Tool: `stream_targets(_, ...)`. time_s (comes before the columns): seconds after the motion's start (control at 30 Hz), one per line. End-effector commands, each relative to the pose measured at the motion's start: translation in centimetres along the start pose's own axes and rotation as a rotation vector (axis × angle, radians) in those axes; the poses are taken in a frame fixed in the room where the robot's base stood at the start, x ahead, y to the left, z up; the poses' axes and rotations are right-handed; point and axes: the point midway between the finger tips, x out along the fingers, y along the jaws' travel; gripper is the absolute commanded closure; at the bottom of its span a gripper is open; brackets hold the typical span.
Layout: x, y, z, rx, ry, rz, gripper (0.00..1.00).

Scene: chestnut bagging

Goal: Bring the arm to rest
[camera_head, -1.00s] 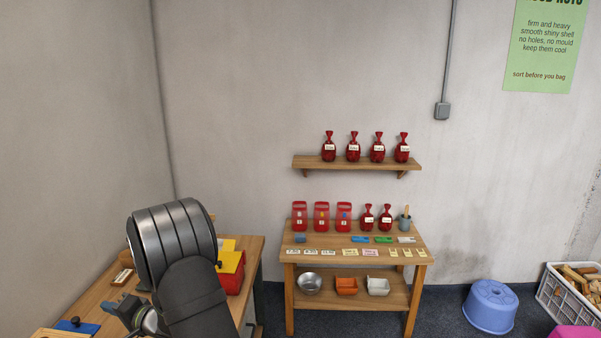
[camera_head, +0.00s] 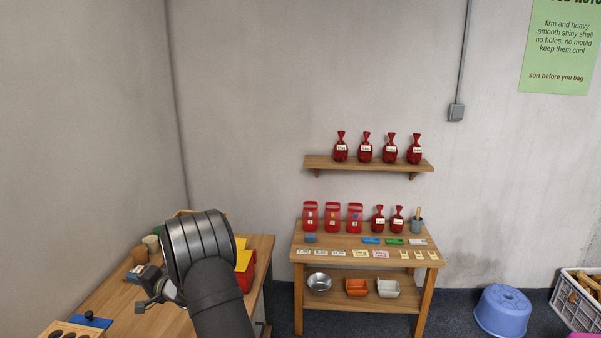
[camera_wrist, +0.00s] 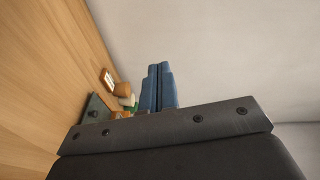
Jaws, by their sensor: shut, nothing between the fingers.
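My arm's dark ribbed link rises over the left workbench (camera_head: 108,296) in the head view and hides part of it. My gripper (camera_wrist: 158,70) shows in the wrist view as two blue fingers lying side by side, shut with nothing between them. The fingers point away from the camera, against the plain wall, with the wooden bench top at the left. In the head view the wrist parts sit left of the arm link, above the bench; the fingertips are hard to make out there.
A red box with a yellow top (camera_head: 244,262) stands just right of my arm, partly hidden. A blue item (camera_head: 92,320) lies at the bench's front left. A wooden table (camera_head: 430,262) with red bags stands apart to the right, under a shelf (camera_head: 368,164).

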Motion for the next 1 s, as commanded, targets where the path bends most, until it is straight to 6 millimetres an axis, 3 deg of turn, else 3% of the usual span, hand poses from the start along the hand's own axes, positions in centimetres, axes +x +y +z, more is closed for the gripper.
stream_targets(0.5,-10.6,0.0,-0.2,0.001,0.002,0.0,1.0)
stream_targets(0.6,-9.3,-0.3,-1.6,0.009,0.054,0.037,1.0)
stream_targets(1.0,-7.4,-1.1,-6.7,0.085,0.255,0.169,1.0)
